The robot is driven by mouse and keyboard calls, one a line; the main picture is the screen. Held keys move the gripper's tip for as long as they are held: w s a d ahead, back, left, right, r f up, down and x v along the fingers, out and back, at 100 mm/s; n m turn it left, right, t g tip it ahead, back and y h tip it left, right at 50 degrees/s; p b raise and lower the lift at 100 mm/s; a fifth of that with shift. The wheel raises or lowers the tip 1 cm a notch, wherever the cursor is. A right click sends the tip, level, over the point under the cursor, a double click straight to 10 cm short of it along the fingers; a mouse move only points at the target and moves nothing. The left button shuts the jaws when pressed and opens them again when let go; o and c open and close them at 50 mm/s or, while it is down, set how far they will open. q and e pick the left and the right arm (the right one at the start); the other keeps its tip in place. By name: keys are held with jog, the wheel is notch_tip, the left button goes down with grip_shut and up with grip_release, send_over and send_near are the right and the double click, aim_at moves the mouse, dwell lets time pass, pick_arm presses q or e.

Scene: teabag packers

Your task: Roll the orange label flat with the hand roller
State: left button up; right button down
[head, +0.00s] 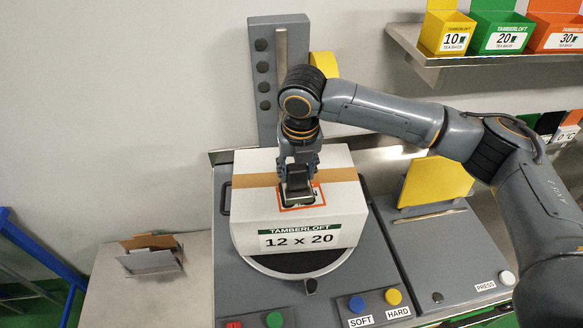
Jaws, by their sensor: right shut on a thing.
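The orange label (318,196) lies on the top face of a white carton (345,197), near its front edge. It has an orange border and dark print, and much of it is hidden. My right gripper (298,180) comes down over the label from above, shut on the hand roller (297,176). The roller is small and dark here and mostly hidden by the fingers. It is at the label, but I cannot tell whether it touches it. My left gripper is not in view.
The carton, marked 12 x 20, stands on a round turntable (333,266) on a grey machine with SOFT (356,304) and HARD (393,297) buttons. A grey post (264,85) rises behind. A press with a yellow plate (437,181) is at right. A small open carton (152,262) sits left.

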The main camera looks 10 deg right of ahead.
jog(key=shift+d+p, duration=0.65)
jog(key=shift+d, duration=0.85)
jog(key=shift+a, duration=0.1)
jog(key=shift+a, duration=2.2)
jog(key=shift+d, duration=0.1)
jog(key=shift+d, duration=2.2)
